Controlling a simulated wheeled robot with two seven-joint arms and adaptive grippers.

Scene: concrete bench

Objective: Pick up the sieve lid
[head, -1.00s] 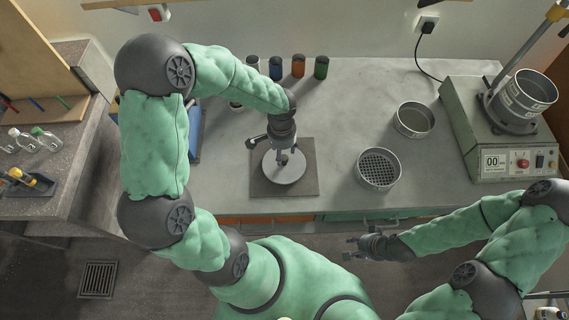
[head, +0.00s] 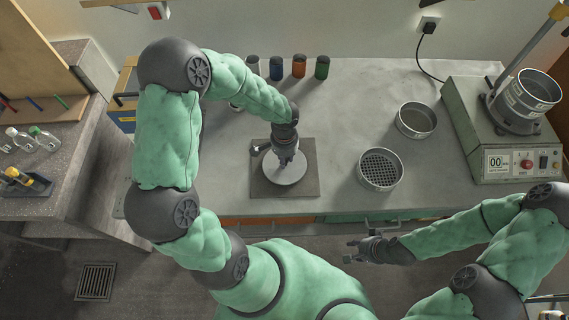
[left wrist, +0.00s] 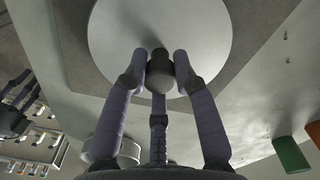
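The sieve lid (head: 284,168) is a pale round disc lying flat on a dark square mat (head: 257,185). In the left wrist view the lid (left wrist: 112,30) fills the top middle, with a dark round knob (left wrist: 160,75) at its centre. My left gripper (head: 284,156) is over the middle of the lid. In the left wrist view its fingers (left wrist: 160,65) stand straight around the knob, close beside it; they look open, and contact is hard to judge. My right gripper (head: 355,251) is open and empty in front of the bench edge.
A mesh sieve (head: 380,169) and a pan (head: 416,120) stand right of the mat. A shaker machine (head: 505,130) with a sieve on top is at the far right. Several coloured jars (head: 299,67) stand at the back. Bare bench lies between.

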